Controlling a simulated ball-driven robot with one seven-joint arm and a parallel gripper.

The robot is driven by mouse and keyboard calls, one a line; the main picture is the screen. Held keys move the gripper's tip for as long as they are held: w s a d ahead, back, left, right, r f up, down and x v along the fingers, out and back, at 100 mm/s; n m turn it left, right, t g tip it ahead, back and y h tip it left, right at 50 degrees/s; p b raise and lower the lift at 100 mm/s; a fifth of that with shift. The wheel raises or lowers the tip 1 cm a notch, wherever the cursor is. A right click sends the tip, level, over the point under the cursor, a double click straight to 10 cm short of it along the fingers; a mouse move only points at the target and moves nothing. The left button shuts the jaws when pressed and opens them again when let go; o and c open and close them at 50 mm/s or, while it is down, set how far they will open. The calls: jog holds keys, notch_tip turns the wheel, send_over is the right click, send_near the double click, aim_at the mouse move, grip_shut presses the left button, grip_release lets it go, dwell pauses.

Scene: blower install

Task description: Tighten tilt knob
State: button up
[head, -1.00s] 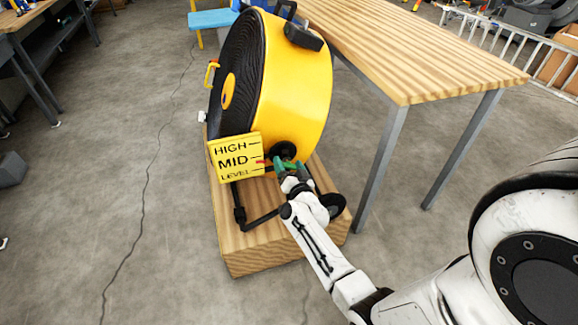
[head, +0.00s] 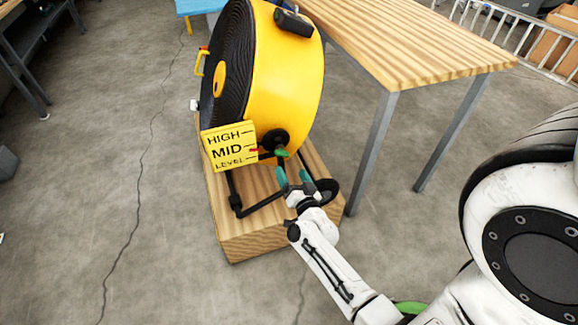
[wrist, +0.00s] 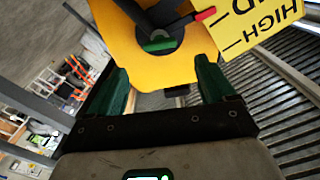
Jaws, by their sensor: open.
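The yellow blower (head: 290,85) stands on a wooden block, its black grille facing left. The tilt knob is green on a black round hub (head: 275,139); its green bar (head: 282,153) also shows in the wrist view (wrist: 159,45). A yellow sign (head: 229,146) reading HIGH, MID, LEVEL sits left of the hub, and a red pointer (head: 257,150) is by MID. My gripper (head: 294,175) is open and empty, a little below and apart from the knob. In the wrist view its two green fingers (wrist: 162,88) are spread, with the knob beyond and between them.
The wooden block (head: 262,241) carries the blower's black tube frame (head: 262,202) and a black wheel (head: 327,190). A wooden table (head: 420,50) with grey legs stands to the right. Open concrete floor (head: 110,190) lies to the left.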

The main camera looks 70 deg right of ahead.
aim_at(282, 153)
jog(key=shift+s+a, duration=0.15)
jog(key=shift+a, duration=0.05)
jog(key=shift+s+a+f+b, duration=0.1)
jog(key=shift+s+f+b, duration=0.15)
jog(key=shift+b, duration=0.5)
jog(key=x, duration=1)
jog(key=shift+w+d+r, duration=0.1)
jog(key=shift+w+d, duration=0.1)
jog(key=shift+w, duration=0.15)
